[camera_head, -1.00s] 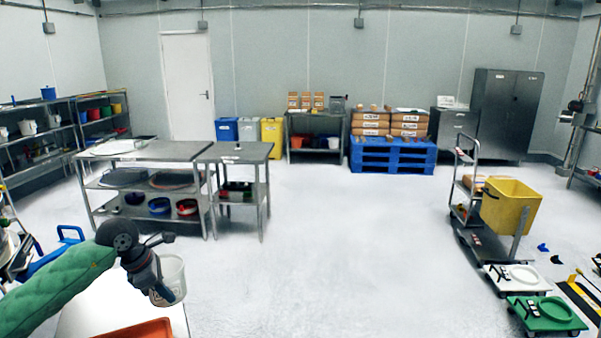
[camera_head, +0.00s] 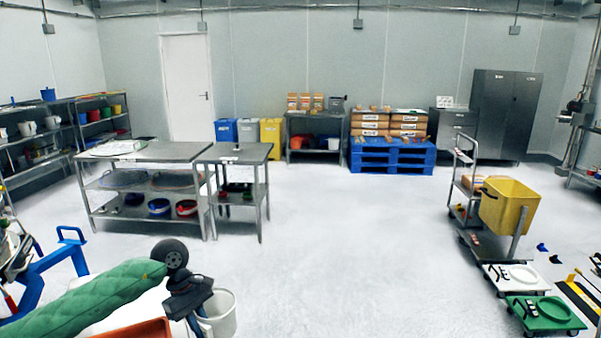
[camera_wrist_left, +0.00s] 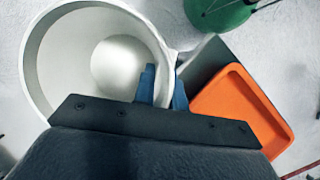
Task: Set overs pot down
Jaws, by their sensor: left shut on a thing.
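The overs pot is a white, open-topped pot (camera_head: 220,314) at the bottom of the head view. My left gripper (camera_head: 199,322) is shut on its wall near the rim. In the left wrist view the pot (camera_wrist_left: 52,62) shows from above, looks empty, and the blue fingertips (camera_wrist_left: 163,85) of my left gripper pinch its right side. The pot is next to a white surface (camera_head: 100,285); whether its base touches anything is hidden. My right gripper is in neither view.
An orange tray (camera_head: 140,329) lies close to the pot; in the wrist view it (camera_wrist_left: 240,108) sits right of the fingers. A blue frame (camera_head: 50,265) stands at the left. A steel table (camera_head: 165,152) stands farther back.

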